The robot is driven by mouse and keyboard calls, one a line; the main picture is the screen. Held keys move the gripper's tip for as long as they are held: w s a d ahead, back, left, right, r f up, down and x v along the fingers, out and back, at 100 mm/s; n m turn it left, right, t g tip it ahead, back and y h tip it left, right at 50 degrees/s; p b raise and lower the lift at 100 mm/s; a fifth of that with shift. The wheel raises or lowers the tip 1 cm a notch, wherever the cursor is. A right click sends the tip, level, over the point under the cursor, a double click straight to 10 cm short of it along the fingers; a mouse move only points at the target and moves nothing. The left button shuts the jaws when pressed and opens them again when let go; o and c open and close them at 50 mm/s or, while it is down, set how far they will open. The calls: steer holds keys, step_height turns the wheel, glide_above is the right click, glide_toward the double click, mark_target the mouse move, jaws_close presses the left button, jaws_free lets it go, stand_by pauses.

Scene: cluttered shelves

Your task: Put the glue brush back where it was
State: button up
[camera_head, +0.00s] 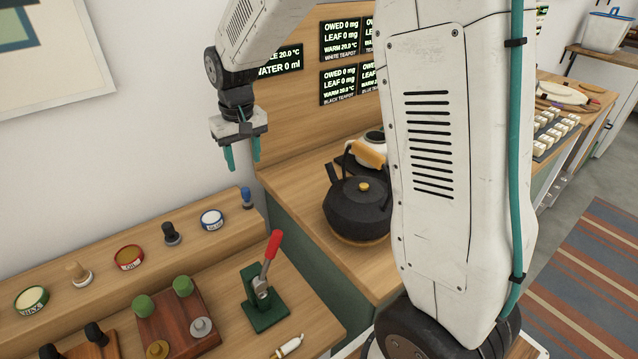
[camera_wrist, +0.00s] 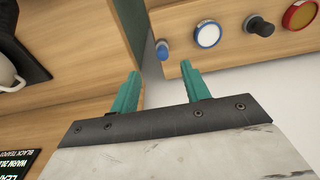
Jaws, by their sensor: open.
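My gripper (camera_head: 243,157) hangs pointing down in the head view, above the right end of the raised ledge and close to the wall panel. Its two teal fingers are apart with nothing between them, as the wrist view (camera_wrist: 160,72) also shows. A small white item with a yellowish end (camera_head: 289,346) lies on the lower bench near the bottom edge; it may be the glue brush, but I cannot tell for sure. A small blue upright piece (camera_head: 247,198) stands at the ledge's right end, below the gripper; it also shows in the wrist view (camera_wrist: 162,50).
The ledge (camera_head: 100,303) holds a blue-white tin (camera_head: 212,219), a black knob (camera_head: 171,233), a red tin (camera_head: 129,257) and a green tin (camera_head: 31,299). A red-handled clamp (camera_head: 265,290) stands on the lower bench. A black teapot (camera_head: 357,208) stands to the right.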

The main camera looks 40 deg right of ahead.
steer(key=s+d+r, duration=0.2)
steer(key=s+r, duration=0.7)
steer(key=s, duration=2.3)
steer(key=shift+s+d+r, duration=0.2)
steer(key=shift+s+d, duration=0.15)
steer(key=shift+s, duration=0.05)
